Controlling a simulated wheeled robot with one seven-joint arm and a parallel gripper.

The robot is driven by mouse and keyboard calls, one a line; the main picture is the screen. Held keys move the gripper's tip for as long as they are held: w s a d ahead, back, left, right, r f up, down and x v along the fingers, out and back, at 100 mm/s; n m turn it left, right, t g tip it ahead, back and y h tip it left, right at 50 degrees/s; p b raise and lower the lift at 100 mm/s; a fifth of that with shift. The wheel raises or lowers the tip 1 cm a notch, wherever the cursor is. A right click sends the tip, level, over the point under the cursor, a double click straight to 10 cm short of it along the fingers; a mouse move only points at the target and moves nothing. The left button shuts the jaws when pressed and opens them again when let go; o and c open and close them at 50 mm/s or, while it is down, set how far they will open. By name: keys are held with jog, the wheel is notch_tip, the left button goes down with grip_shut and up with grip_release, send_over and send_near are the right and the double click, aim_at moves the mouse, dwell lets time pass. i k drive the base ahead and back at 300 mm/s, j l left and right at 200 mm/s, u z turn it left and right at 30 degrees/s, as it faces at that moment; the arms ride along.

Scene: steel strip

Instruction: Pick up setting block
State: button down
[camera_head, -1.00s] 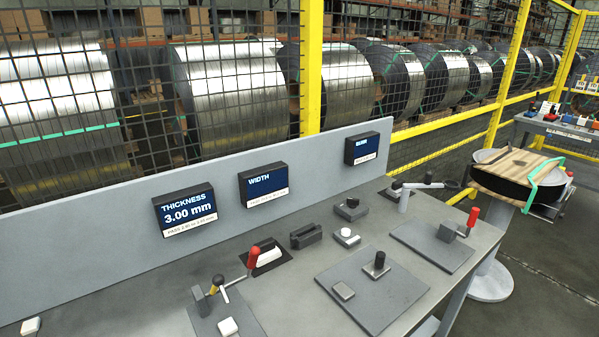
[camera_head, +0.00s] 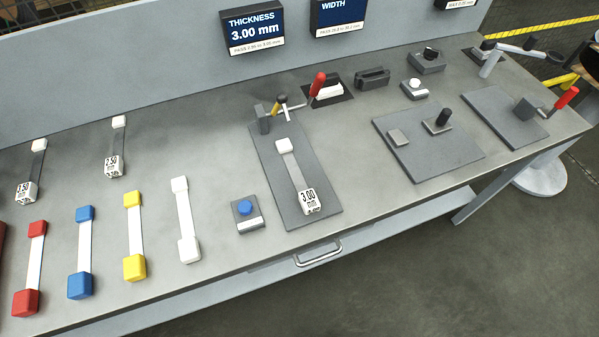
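Three bar-shaped blocks with a white cap at one end and a printed label at the other are in view. The one labelled 3.00 mm (camera_head: 308,201) lies on a dark grey plate (camera_head: 265,190) below a small fixture with a red-handled lever (camera_head: 317,84). Another, whose label seems to read 2.50 (camera_head: 114,166), lies on the bench to the left. A third, with a label that seems to read 3.50 (camera_head: 27,191), lies at the far left. I cannot tell which of these is the setting block. My gripper is not in view.
Red (camera_head: 31,270), blue (camera_head: 82,255), yellow (camera_head: 134,235) and white (camera_head: 185,220) capped bars lie along the bench front, beside a blue-button box (camera_head: 246,212). The thickness display (camera_head: 252,31) reads 3.00 mm. More plates and fixtures stand right. A drawer handle (camera_head: 318,253) juts below the edge.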

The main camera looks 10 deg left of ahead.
aim_at(309, 201)
jog(key=u, duration=0.7)
jog(key=i+j+u, duration=0.1)
jog(key=j+u, duration=0.35)
jog(key=i+j+u, duration=0.1)
jog(key=j+u, duration=0.35)
